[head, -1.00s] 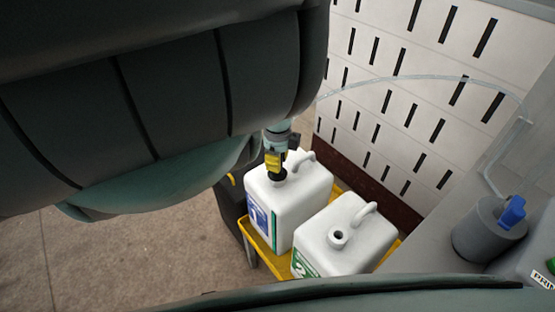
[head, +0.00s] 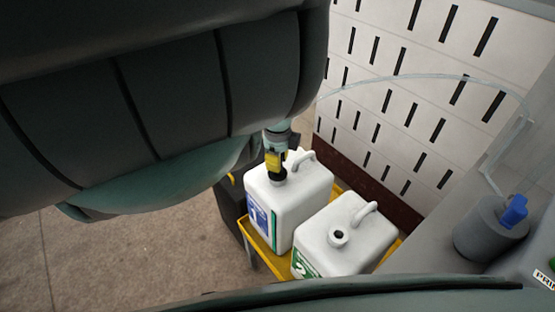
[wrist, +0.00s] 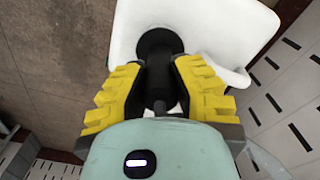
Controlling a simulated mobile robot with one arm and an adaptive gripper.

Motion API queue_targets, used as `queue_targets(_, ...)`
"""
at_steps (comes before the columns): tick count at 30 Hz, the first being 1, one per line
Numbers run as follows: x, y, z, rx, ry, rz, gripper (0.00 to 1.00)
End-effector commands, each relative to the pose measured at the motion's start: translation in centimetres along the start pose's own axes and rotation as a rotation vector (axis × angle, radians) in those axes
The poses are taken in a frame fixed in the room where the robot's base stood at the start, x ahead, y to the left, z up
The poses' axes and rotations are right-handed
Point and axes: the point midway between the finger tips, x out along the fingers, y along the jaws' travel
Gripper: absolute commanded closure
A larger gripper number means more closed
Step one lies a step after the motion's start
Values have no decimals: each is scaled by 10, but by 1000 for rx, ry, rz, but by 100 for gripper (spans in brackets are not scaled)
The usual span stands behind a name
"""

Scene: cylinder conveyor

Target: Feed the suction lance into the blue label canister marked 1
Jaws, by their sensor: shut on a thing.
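The white canister with a blue label marked 1 (head: 295,199) stands upright on a yellow tray. My gripper (head: 274,162) is directly above its neck, mostly hidden behind my arm in the head view. In the wrist view my gripper (wrist: 160,95) is shut, its yellow fingers on either side of the black suction lance (wrist: 157,72). The lance's wide black collar sits over the mouth of the white canister (wrist: 215,28). Whether the collar is fully seated cannot be told. The lance below it is hidden.
A second white canister with a green label marked 2 (head: 346,236) stands to the right with its mouth open. The yellow tray (head: 262,249) holds both. A clear hose (head: 400,78) arches past the slotted white wall. A grey cylinder with a blue part (head: 490,228) stands far right.

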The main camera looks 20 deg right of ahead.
Motion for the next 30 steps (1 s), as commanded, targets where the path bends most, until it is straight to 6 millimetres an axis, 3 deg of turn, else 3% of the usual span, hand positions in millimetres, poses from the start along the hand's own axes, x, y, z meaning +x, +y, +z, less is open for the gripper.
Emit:
queue_targets(2, 0, 0, 0, 0, 0, -1, 100)
queue_targets(3, 0, 0, 0, 0, 0, -1, 72)
queue_targets(10, 0, 0, 0, 0, 0, -1, 48)
queue_targets(20, -3, -1, 0, 0, 0, -1, 47)
queue_targets(30, -39, -2, 3, -1, -5, -6, 47)
